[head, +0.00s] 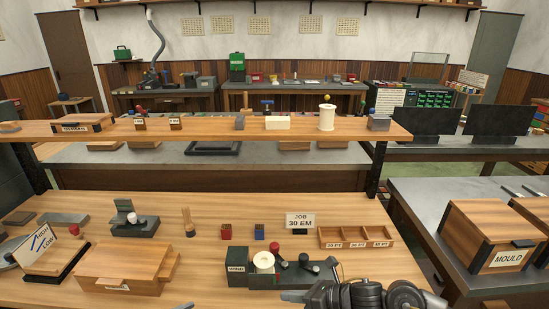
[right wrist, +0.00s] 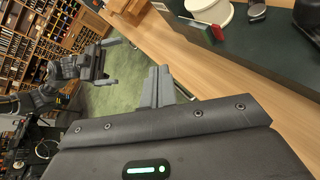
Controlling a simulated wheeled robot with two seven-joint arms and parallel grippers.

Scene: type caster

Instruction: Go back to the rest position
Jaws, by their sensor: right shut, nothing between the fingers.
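My right gripper (head: 291,296) is low in the head view, at the front of the bench and just in front of the dark green caster machine (head: 285,277). In the right wrist view its fingers (right wrist: 157,87) are together with nothing between them. My left gripper (right wrist: 112,62) shows at the left of the right wrist view, over the floor, its two fingers apart and empty. In the head view only a small grey tip at the bottom edge may belong to it. The caster carries a white spool (head: 263,261) and a block marked WIND.
The wooden bench (head: 205,275) holds a wooden box (head: 118,270), a JOB 30 EM sign (head: 300,221) and a sorting tray (head: 356,238). A raised shelf (head: 205,129) crosses behind. A MOULD box (head: 490,237) stands on the right table.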

